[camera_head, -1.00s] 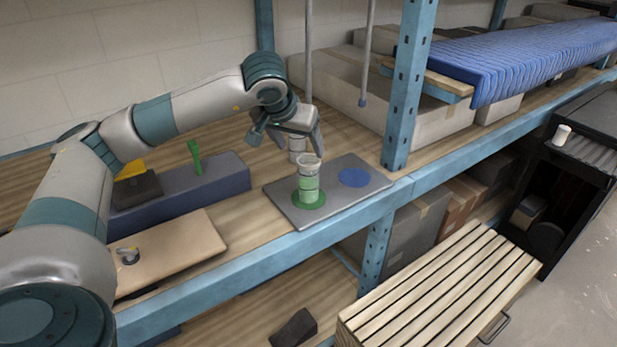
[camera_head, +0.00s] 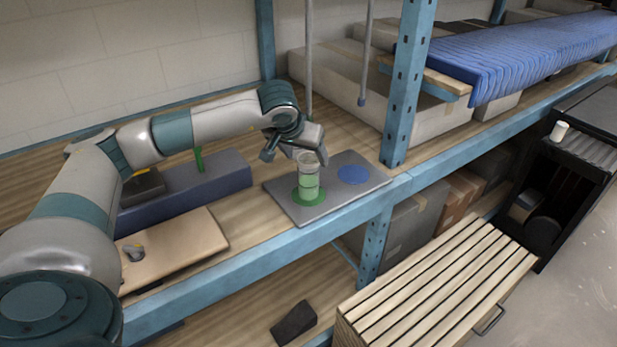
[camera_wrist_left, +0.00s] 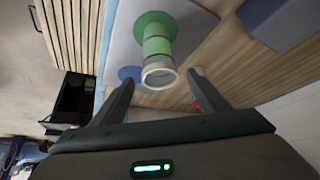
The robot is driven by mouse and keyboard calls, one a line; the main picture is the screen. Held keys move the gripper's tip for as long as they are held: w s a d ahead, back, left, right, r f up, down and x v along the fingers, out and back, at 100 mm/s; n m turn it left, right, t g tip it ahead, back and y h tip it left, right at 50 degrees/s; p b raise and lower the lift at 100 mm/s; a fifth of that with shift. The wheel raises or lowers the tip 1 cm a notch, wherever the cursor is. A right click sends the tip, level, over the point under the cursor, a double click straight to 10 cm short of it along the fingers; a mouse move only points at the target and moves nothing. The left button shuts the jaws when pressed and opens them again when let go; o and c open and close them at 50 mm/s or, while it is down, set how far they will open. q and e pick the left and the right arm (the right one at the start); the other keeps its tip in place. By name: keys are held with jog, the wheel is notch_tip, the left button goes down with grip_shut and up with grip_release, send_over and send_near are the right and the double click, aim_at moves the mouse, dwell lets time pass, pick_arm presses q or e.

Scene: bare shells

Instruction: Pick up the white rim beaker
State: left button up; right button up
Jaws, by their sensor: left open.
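The beaker (camera_head: 308,180) has a clear upper part with a white rim and green contents. It stands upright on a green disc (camera_head: 297,199) on a grey mat (camera_head: 328,205). My left gripper (camera_head: 294,150) is open and empty, just behind the beaker's top in the head view. In the left wrist view the beaker's white rim (camera_wrist_left: 159,77) lies between the fingertips of the open left gripper (camera_wrist_left: 161,78). Both fingers look apart from the beaker there. My right gripper is not in view.
A blue disc (camera_head: 353,175) lies on the mat to the right of the beaker. A blue shelf post (camera_head: 404,90) stands at the right. A long dark block (camera_head: 215,183) and a wooden board (camera_head: 180,248) lie to the left. A grey rod (camera_head: 308,60) hangs behind.

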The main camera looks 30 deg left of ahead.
aim_at(308, 160)
pick_arm(q)
jog(key=shift+w+f+p, duration=0.2)
jog(key=shift+w+p, duration=0.1)
jog(key=shift+p, duration=0.05)
jog(key=shift+p+x, duration=0.65)
jog(key=shift+x, duration=0.4)
jog(key=shift+w+a+f, duration=0.15)
jog(key=shift+w+f, duration=0.15)
jog(key=shift+f, duration=0.3)
jog(key=shift+c, duration=0.6)
jog(key=c, duration=1.4)
jog(key=shift+o, duration=0.2)
